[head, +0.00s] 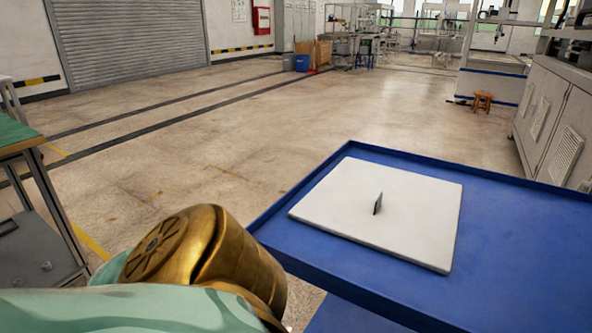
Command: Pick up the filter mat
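A white, flat, roughly square mat (345,210), which looks like the filter mat, lies on a blue-topped table (510,235) with a raised rim. It lies near the table's far left corner. A small dark upright tab (378,204) stands near the middle of the mat; I cannot tell whether it is fixed to it. A mint-green and bronze part of my arm shows at the bottom left, left of the table and apart from the mat. Neither of my grippers is in view.
The blue table's raised rim (300,185) runs around its visible edges, and its right part is bare. A green-topped bench (14,135) stands at the left. Grey cabinets (555,120) and a small wooden stool (483,99) are at the right. The floor between is open.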

